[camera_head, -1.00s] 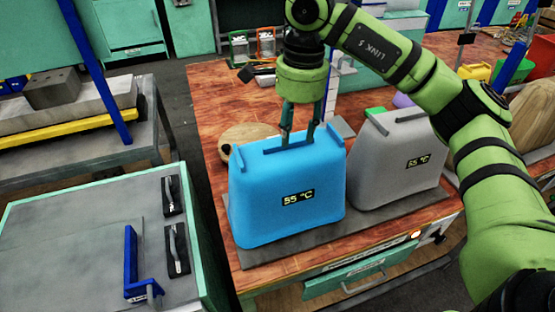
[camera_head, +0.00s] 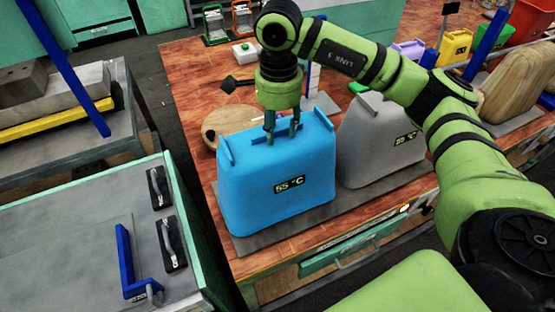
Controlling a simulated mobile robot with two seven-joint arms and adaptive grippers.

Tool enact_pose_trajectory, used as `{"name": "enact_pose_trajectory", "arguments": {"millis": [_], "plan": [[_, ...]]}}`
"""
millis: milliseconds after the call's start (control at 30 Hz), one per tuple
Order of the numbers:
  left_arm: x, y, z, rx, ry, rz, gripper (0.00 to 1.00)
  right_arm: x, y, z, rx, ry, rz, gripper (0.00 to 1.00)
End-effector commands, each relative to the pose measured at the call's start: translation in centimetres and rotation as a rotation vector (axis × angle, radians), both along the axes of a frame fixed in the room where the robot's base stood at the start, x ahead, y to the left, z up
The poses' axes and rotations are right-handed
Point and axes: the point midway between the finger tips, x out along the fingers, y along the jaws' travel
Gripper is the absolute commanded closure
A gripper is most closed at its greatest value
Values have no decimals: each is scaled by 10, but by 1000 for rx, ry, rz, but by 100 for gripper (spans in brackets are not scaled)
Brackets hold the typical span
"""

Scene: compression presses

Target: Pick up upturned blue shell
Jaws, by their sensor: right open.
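The blue shell (camera_head: 262,200) stands on a dark grey plate (camera_head: 312,216) on the wooden bench, with a "55 °C" display on its front. It has raised blue bars along its top. My right gripper (camera_head: 283,141) points down at the middle of the shell's top, its two fingers apart by the top middle bar. The fingertips overlap this bar in the picture, and I cannot tell whether they touch it. My left gripper is not in view.
A grey shell (camera_head: 372,148) with a similar display stands close on the right. A round wooden piece (camera_head: 228,120) lies behind the blue shell. A grey-topped cabinet (camera_head: 75,240) is at left. A brown shell (camera_head: 520,82) and coloured bins stand at far right.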

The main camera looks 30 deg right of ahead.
Motion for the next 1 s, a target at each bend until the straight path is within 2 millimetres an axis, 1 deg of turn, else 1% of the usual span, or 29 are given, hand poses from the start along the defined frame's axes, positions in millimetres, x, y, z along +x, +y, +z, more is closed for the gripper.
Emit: {"name": "enact_pose_trajectory", "arguments": {"millis": [33, 67, 200, 233, 267, 300, 333, 533, 767, 867, 1000], "plan": [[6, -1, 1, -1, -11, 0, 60, 0, 0, -1, 0, 0, 0, 57], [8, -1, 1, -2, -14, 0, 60, 0, 0, -1, 0, -1, 0, 57], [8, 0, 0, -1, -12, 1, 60, 0, 0, -2, 0, -1, 0, 57], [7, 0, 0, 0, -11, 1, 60, 0, 0, -2, 0, -1, 0, 66], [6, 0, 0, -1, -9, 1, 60, 0, 0, -2, 0, -1, 0, 78], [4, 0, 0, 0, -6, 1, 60, 0, 0, -2, 0, -1, 0, 94], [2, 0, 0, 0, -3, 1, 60, 0, 0, -2, 0, -1, 0, 100], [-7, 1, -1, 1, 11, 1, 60, 1, 0, -1, 1, -3, 0, 100], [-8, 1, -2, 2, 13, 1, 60, 1, 0, 1, 2, -3, 0, 100], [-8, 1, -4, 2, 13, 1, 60, 2, 1, 6, 3, -6, 0, 100], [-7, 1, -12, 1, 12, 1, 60, 2, 1, 22, 4, -8, 0, 100]]}}
